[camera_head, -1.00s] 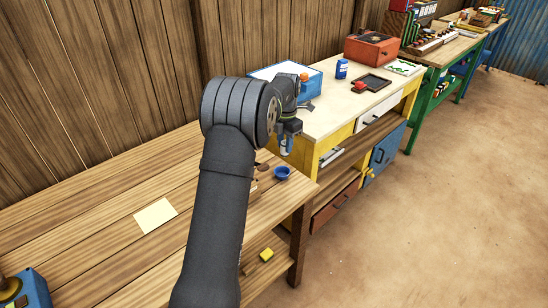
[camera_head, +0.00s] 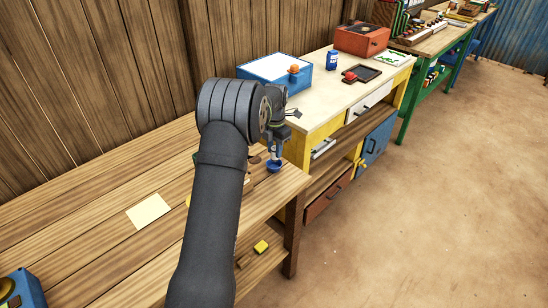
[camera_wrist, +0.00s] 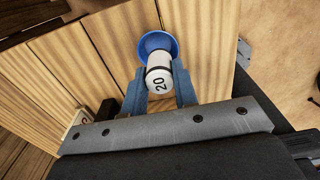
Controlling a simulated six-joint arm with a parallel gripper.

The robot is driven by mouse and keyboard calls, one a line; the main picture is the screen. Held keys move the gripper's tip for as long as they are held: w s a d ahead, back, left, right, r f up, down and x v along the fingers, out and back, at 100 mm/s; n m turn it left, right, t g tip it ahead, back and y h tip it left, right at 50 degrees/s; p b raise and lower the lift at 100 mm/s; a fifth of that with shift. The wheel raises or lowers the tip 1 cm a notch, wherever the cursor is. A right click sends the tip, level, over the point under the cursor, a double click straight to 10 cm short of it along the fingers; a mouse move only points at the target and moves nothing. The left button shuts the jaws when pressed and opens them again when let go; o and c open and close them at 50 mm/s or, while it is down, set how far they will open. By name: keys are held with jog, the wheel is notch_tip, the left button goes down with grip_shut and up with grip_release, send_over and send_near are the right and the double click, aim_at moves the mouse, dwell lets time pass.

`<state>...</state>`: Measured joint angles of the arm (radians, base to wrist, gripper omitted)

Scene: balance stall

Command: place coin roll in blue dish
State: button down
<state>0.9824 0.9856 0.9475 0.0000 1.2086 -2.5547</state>
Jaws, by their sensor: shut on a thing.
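The coin roll (camera_wrist: 158,79) is a white cylinder marked "20" in the wrist view. My gripper (camera_wrist: 161,93) is shut on it, with one blue-grey finger on each side. The blue dish (camera_wrist: 157,38) lies just beyond the roll's far end, and the roll overlaps its near rim in the picture. In the head view the blue dish (camera_head: 274,167) sits on the wooden bench near its right end, with my gripper (camera_head: 275,153) right over it. I cannot tell whether the roll touches the dish. The dish's inside is partly hidden by the roll.
A pale paper sheet (camera_head: 149,211) lies on the bench, left of my arm. A yellow block (camera_head: 261,246) is on the lower shelf. The yellow table (camera_head: 330,110) stands beyond the bench, with a blue box (camera_head: 275,73) on it. The bench's right edge is close to the dish.

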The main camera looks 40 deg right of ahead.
aim_at(274, 157)
jog(key=shift+w+f, duration=0.15)
jog(key=shift+f, duration=1.9)
jog(key=shift+f, duration=0.2)
jog(key=c, duration=1.1)
grip_release()
jog(key=shift+c, duration=0.2)
notch_tip(274, 157, up, 12)
jog(key=shift+r, duration=0.2)
jog(key=shift+f, duration=0.15)
notch_tip(274, 157, down, 12)
jog(key=shift+r, duration=2.05)
